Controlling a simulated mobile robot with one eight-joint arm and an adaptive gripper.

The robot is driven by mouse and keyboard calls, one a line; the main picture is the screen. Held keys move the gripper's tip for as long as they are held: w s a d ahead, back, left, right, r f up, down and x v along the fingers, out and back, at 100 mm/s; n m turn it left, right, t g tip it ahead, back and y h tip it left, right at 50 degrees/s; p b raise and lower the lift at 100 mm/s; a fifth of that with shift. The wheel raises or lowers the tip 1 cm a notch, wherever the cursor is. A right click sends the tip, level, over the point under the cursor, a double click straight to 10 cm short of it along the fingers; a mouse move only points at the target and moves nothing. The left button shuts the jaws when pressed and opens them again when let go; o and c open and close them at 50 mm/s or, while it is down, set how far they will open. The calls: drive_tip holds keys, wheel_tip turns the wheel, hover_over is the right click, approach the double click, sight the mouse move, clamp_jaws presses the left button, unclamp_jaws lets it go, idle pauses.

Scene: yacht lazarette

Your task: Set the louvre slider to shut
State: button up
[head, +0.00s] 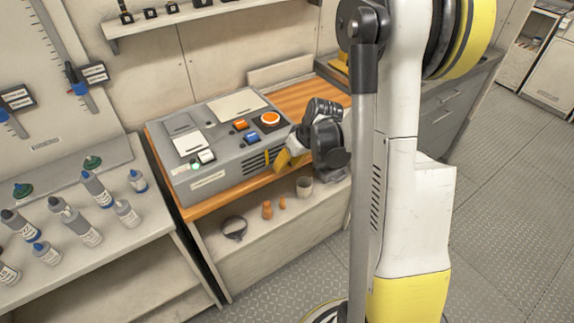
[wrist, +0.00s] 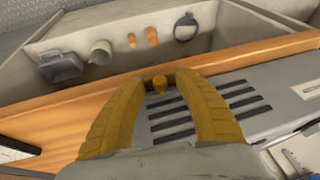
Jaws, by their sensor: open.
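The grey control box (head: 222,140) sits on the wooden counter, with a louvre of dark slots (head: 255,163) in its front face. In the wrist view the louvre slots (wrist: 172,118) run between and to the right of my fingers. In the head view my gripper (head: 280,160) is at the louvre's right end. I cannot read the slider's position markings.
The box top carries an orange round button (head: 270,118), a blue switch (head: 252,138) and an orange switch (head: 239,124). A shelf below holds a cup (head: 304,186) and two orange pieces (head: 267,210). Bottles (head: 90,185) crowd the left bench. The floor at right is clear.

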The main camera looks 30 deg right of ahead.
sight(259, 181)
clamp_jaws()
drive_tip(key=a, duration=0.9)
drive_tip(key=shift+s+a+b, duration=0.1)
drive_tip(key=shift+s+b, duration=0.1)
drive_tip(key=shift+b, duration=0.2)
unclamp_jaws()
drive_tip(key=shift+w, duration=0.1)
drive_tip(key=shift+r, duration=0.1)
